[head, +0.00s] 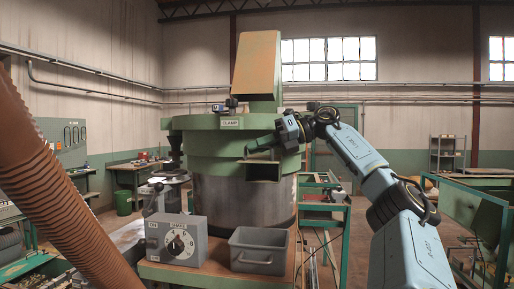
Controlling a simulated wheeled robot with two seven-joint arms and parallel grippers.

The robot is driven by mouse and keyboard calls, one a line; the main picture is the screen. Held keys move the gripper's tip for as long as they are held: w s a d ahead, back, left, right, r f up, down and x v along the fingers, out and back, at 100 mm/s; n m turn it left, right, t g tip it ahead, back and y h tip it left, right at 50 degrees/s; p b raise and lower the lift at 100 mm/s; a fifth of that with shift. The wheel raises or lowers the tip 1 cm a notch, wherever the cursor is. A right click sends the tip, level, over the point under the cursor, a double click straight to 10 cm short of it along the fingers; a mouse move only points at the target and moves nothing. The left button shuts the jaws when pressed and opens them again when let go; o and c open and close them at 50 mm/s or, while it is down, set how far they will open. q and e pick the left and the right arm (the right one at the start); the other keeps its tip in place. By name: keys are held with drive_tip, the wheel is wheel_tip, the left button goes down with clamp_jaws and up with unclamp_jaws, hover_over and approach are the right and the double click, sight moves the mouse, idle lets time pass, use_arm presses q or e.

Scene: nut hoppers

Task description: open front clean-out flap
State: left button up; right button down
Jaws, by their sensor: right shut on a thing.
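The hopper bowl is a large round machine with a green upper rim (205,150) and a bare grey metal lower drum (225,200). At its front right is the green clean-out flap (263,162), at a small boxy outlet with a dark gap below the flap's edge. I cannot tell exactly how far the flap stands open. My right gripper (256,150) reaches in from the right and is shut at the flap's upper edge. Its fingertips are small and partly hidden against the green. My left gripper is not in view.
A grey control box with a dial (177,241) and a grey bin (259,250) stand on the bench in front of the drum. A tan hopper chute (257,65) rises above. A thick brown ribbed hose (55,190) crosses the left side. A green frame stands at right (480,190).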

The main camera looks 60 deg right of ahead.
drive_tip(key=c, duration=1.5)
unclamp_jaws()
drive_tip(key=shift+r, duration=0.1)
wheel_tip(320, 180, up, 9)
drive_tip(key=p, duration=0.7)
drive_tip(key=shift+a+f, duration=0.1)
drive_tip(key=shift+f, duration=0.1)
drive_tip(key=shift+r+p, duration=0.35)
drive_tip(key=shift+r, duration=0.3)
